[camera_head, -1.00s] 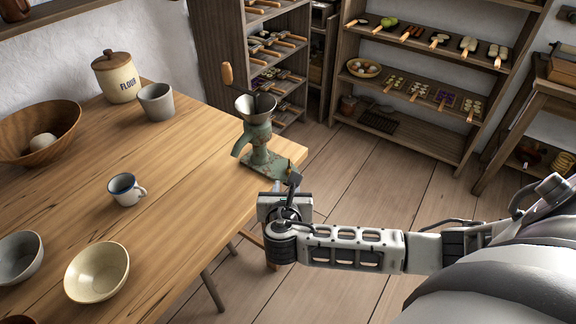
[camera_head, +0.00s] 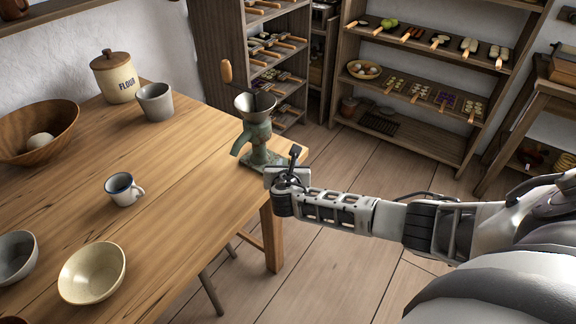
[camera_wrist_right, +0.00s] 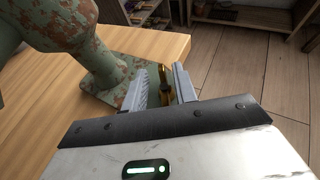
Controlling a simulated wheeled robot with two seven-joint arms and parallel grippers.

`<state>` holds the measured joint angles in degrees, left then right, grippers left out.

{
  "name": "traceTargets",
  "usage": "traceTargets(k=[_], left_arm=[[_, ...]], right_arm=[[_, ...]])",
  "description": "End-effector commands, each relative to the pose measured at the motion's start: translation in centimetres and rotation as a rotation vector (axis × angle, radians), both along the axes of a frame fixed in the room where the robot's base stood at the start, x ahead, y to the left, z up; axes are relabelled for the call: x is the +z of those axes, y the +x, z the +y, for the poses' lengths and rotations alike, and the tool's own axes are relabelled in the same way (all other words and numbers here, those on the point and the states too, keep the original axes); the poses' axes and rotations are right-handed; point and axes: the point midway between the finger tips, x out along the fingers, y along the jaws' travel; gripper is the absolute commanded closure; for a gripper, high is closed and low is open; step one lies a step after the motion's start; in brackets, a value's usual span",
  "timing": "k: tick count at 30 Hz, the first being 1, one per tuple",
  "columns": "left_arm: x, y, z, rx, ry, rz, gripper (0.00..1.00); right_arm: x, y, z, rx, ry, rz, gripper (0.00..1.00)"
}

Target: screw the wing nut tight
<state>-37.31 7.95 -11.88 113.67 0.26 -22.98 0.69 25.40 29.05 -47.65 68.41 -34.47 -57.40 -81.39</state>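A green, worn cast-metal grinder (camera_head: 257,139) with a funnel top stands upright at the table's right corner. Its body and flat foot (camera_wrist_right: 110,75) fill the left of the right wrist view. A small brass-coloured piece, apparently the wing nut (camera_wrist_right: 164,76), shows between the fingers of my right gripper (camera_wrist_right: 160,87). The fingers are apart, with a gap around the brass piece, and I see no firm grip on it. In the head view my right gripper (camera_head: 277,172) is at the table corner beside the grinder's foot; its fingertips are hard to make out. My left gripper is not in view.
The wooden table (camera_head: 190,180) holds a mug (camera_head: 122,189), a grey cup (camera_head: 155,101), a flour jar (camera_head: 116,76) and several bowls. Shelves (camera_head: 420,85) stand at the back. The floor right of the table is free.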

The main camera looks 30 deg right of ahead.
Motion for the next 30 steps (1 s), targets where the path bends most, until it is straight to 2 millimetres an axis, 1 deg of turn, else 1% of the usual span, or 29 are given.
traceTargets(k=[3,5,6,14,19,23,30], left_arm=[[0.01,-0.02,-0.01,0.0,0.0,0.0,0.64],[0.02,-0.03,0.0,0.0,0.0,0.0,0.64],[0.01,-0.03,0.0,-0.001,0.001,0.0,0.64],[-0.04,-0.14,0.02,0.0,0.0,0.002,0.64],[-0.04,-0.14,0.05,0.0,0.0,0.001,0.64],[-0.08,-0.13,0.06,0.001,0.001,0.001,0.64],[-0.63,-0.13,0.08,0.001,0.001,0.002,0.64]], right_arm=[[0.01,-0.01,0.03,0.0,0.0,0.0,0.72],[0.01,-0.02,0.04,0.0,0.0,0.0,0.89],[0.01,-0.02,0.04,0.0,0.0,0.0,1.0],[-0.02,-0.05,0.06,-0.004,0.001,0.001,1.0],[-0.04,0.0,0.17,-0.039,0.004,0.0,1.0],[-0.11,0.02,0.23,-0.102,0.005,0.001,1.0],[-0.23,0.13,0.22,-0.291,0.004,0.001,1.0]])
